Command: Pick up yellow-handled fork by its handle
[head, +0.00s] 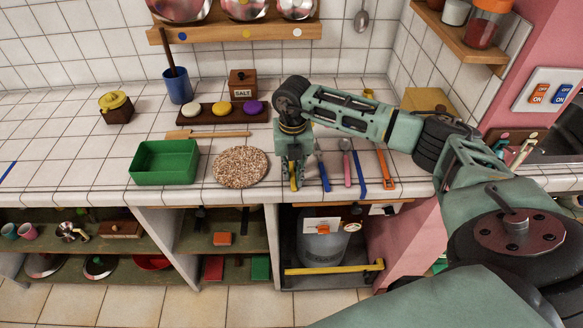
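My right gripper (292,181) points down over the front part of the tiled counter, between the round speckled mat and a row of utensils. A small strip of yellow, likely the handle of the yellow-handled fork (294,184), shows between its fingertips near the counter's front edge. The rest of the fork is hidden by the gripper. I cannot tell whether the fingers are closed on the handle or only around it. My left gripper is not in view.
A blue-handled utensil (323,175) lies close on the right, then a pink-handled one (346,163), a blue one (360,170) and an orange one (386,169). The speckled mat (240,167) and green bin (164,162) are left. Open shelves lie below.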

